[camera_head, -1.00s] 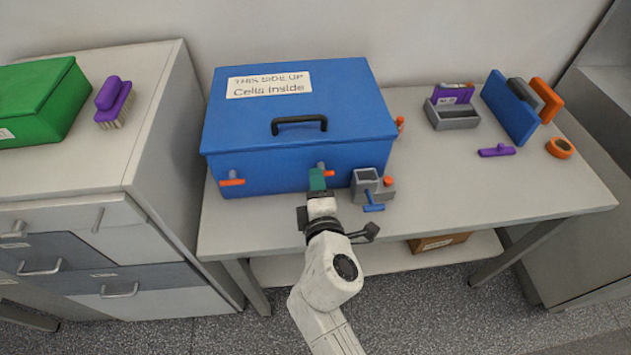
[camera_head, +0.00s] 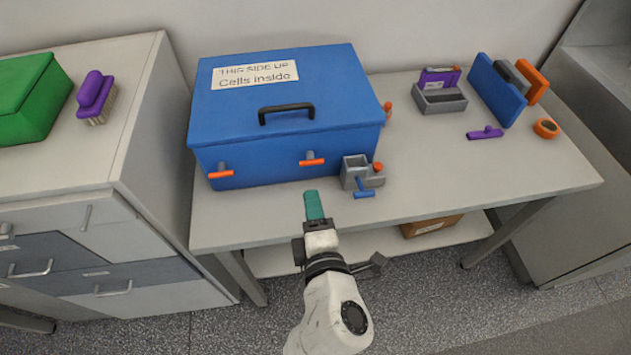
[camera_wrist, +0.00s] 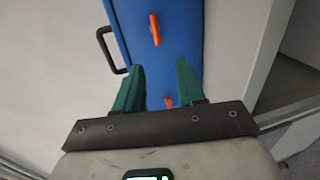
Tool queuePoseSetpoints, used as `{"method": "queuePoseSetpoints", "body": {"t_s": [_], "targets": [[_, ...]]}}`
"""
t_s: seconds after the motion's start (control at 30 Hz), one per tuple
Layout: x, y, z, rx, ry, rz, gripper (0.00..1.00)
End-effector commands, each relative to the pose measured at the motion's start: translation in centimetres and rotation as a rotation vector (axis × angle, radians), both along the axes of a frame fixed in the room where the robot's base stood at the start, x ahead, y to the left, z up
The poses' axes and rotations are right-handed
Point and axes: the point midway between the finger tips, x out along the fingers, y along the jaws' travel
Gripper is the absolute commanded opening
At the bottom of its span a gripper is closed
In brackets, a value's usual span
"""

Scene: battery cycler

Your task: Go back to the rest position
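My gripper (camera_head: 313,194) has green fingers and is in front of the blue box (camera_head: 290,160), near the table's front edge and apart from the box. In the wrist view my gripper (camera_wrist: 160,66) is open, with a clear gap and nothing between the fingers. The box is closed, with a black handle (camera_head: 286,110) on its lid. Two orange-tipped latches, a left one (camera_head: 221,173) and a right one (camera_head: 312,160), are on its front. The wrist view shows the box (camera_wrist: 178,45) beyond the fingers.
A grey holder (camera_head: 351,174) with a blue-handled part stands right of my gripper. The table (camera_head: 420,165) also bears a grey tray (camera_head: 440,103), a blue panel (camera_head: 497,92) and an orange ring (camera_head: 546,128). A drawer cabinet (camera_head: 110,165) stands left. Floor is free in front.

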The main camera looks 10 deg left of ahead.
Motion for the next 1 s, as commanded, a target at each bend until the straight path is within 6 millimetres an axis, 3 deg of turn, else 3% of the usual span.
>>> {"method": "queuePoseSetpoints", "body": {"t_s": [0.23,0.33,0.47,0.57,0.67,0.8,0.9,1.0], "targets": [[0.1,-0.2,-0.1,0.004,0.004,-0.007,0.39],[0.4,-2.1,-0.6,0.035,0.045,-0.061,0.39],[0.6,-8.1,-2.7,0.147,0.181,-0.24,0.39],[-0.5,-14.4,-5.2,0.282,0.33,-0.442,0.39],[-3.0,-20.3,-7.9,0.433,0.49,-0.66,0.39],[-9.1,-26.9,-11.4,0.66,0.721,-0.979,0.39],[-14.3,-29.8,-12.9,0.809,0.879,-1.19,0.39],[-18.5,-31.0,-13.6,0.916,1.005,-1.346,0.39]]}}
